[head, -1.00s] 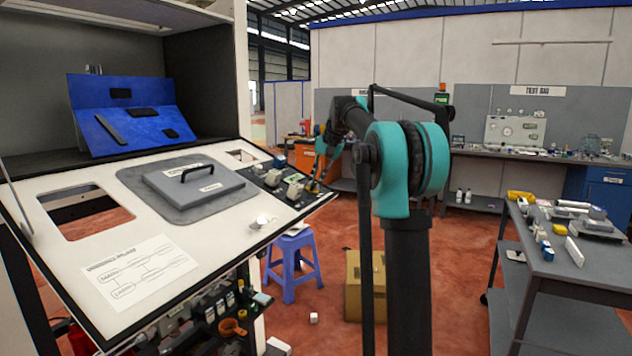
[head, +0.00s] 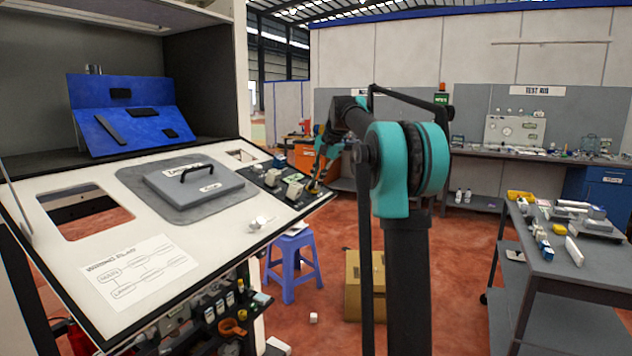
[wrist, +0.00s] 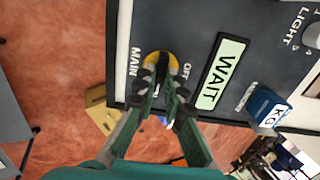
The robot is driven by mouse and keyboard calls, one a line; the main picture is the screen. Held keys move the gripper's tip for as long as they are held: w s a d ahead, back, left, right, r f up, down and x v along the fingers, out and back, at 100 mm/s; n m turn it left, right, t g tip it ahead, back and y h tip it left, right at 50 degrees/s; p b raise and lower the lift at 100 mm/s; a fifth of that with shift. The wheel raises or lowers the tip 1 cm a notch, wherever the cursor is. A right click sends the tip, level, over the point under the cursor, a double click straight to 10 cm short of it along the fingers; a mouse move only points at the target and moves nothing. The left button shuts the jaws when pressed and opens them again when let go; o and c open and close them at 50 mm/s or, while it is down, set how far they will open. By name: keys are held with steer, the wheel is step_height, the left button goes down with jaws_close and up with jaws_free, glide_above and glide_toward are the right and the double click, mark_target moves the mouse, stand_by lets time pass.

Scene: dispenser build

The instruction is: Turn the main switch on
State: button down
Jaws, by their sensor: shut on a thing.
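The main switch (wrist: 158,60) is a yellow disc with a dark knob on the dark panel, beside the words MAIN and OFF in the wrist view. My gripper (wrist: 163,88) is at the switch, with its fingers closed about the dark knob. The fingers cover much of the knob, so I cannot tell its exact angle. In the head view my gripper (head: 312,186) is small, at the right end of the control panel (head: 280,196), and the switch is hard to make out there.
A pale WAIT plate (wrist: 222,70) and a blue KG block (wrist: 268,107) sit beside the switch. A grey lid with a handle (head: 193,183) lies on the sloped white board. A blue stool (head: 292,262) and a cardboard box (head: 366,285) stand on the floor.

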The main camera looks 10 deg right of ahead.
steer(key=c, duration=1.6)
jaws_free()
steer(key=shift+r, duration=0.1)
steer(key=v, duration=1.2)
steer(key=shift+s, duration=0.1)
